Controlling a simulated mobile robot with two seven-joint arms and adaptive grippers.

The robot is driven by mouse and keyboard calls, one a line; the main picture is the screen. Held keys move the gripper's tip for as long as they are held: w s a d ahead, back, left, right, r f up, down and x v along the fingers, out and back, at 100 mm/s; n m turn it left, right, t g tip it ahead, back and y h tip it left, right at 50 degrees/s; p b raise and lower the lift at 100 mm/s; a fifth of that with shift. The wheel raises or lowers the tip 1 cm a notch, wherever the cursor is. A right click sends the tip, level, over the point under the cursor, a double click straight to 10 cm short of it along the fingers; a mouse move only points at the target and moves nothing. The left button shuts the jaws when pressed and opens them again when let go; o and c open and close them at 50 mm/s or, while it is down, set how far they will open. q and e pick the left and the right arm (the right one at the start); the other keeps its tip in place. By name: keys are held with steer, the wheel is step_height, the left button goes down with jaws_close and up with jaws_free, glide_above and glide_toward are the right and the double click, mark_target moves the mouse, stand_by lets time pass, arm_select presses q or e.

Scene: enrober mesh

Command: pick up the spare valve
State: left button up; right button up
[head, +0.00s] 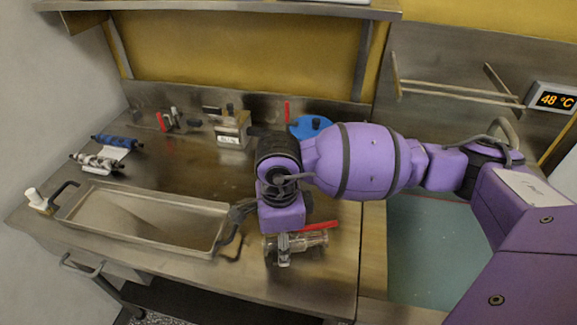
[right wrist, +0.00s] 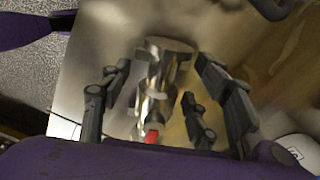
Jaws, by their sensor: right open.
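A metal valve (head: 314,239) with a red handle (head: 320,226) lies on the steel worktop near its front edge, right of the tray. I take it for the spare valve. My purple right wrist is directly above it and hides part of it in the head view. In the right wrist view, the valve (right wrist: 157,78) lies between the spread fingers of my right gripper (right wrist: 164,82), with its red part (right wrist: 152,136) toward the wrist. The gripper is open, with gaps on both sides of the valve. My left gripper is not in view.
A deep steel tray (head: 150,199) with black handles stands left of the valve. Behind are another red-handled valve (head: 172,120), a small metal box (head: 232,130) and a blue disc (head: 308,126). Rollers (head: 116,142) lie at the left. The worktop middle is clear.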

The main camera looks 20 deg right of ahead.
steer(key=shift+c, duration=0.5)
jaws_close()
steer(key=shift+w+r, duration=0.1)
steer(key=shift+r, duration=0.05)
